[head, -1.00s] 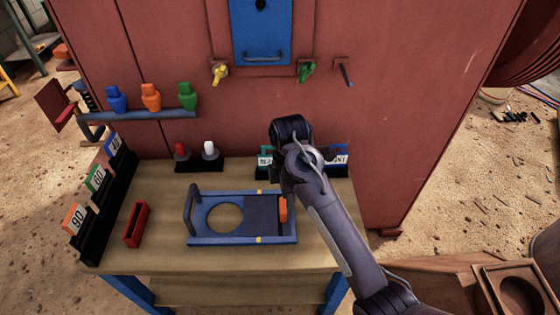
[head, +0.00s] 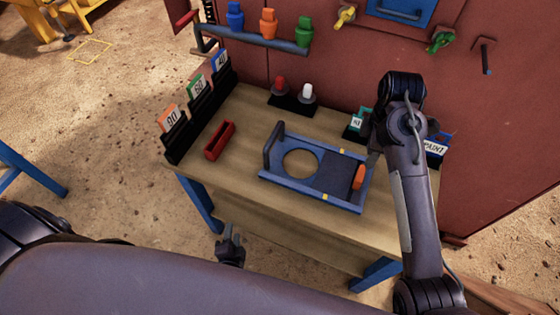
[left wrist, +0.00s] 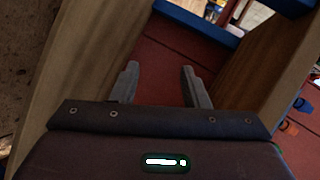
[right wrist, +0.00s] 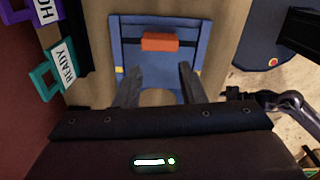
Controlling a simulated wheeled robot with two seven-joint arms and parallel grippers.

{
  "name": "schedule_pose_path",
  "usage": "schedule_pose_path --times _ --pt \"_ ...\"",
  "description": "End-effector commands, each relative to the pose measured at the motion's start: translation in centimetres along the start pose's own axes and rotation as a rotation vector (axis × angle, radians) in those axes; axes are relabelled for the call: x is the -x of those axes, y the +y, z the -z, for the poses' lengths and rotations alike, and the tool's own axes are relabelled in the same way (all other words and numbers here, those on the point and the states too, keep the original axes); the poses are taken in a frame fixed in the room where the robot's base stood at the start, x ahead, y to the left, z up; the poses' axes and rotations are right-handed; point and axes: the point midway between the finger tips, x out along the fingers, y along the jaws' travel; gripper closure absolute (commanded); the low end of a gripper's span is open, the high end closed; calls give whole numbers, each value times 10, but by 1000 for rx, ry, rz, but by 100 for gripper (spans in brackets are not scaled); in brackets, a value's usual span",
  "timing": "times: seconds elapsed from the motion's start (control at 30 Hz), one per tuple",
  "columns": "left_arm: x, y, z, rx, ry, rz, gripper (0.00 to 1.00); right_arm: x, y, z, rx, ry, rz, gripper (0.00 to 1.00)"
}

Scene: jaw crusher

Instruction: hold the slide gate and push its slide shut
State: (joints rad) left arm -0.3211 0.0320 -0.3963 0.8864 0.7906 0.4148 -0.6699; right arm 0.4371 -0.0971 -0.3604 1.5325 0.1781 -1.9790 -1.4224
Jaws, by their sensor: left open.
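The slide gate, a blue frame (head: 290,190) with a round opening, lies on the table. Its dark slide (head: 333,179) is at the right part of the frame, and the opening shows bare wood. The slide's orange grip (head: 359,177) is at the right end; it also shows in the right wrist view (right wrist: 160,41). A dark upright handle (head: 272,145) stands at the frame's left end. My right gripper (right wrist: 158,87) is open and empty above the gate; its wrist hides most of it in the head view. My left gripper (head: 231,248) is open and empty, in front of the table's front edge.
A red tray (head: 219,140) and numbered card racks (head: 190,120) stand left of the gate. A stand with a red and a white knob (head: 293,103) and card holders (head: 435,147) are at the back. The red wall (head: 480,150) closes off the back.

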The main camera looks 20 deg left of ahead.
Motion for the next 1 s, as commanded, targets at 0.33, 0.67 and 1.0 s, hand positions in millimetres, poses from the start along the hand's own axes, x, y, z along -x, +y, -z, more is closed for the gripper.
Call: schedule_pose_path --times 0.33,0.67,1.0 --pt "40 -129 79 -442 51 558 59 0 0 0 0 0 0 64" --pt "61 -190 125 -553 -69 755 59 0 0 0 0 0 0 64" --pt "25 -229 182 -253 -205 557 59 0 0 0 0 0 0 64"
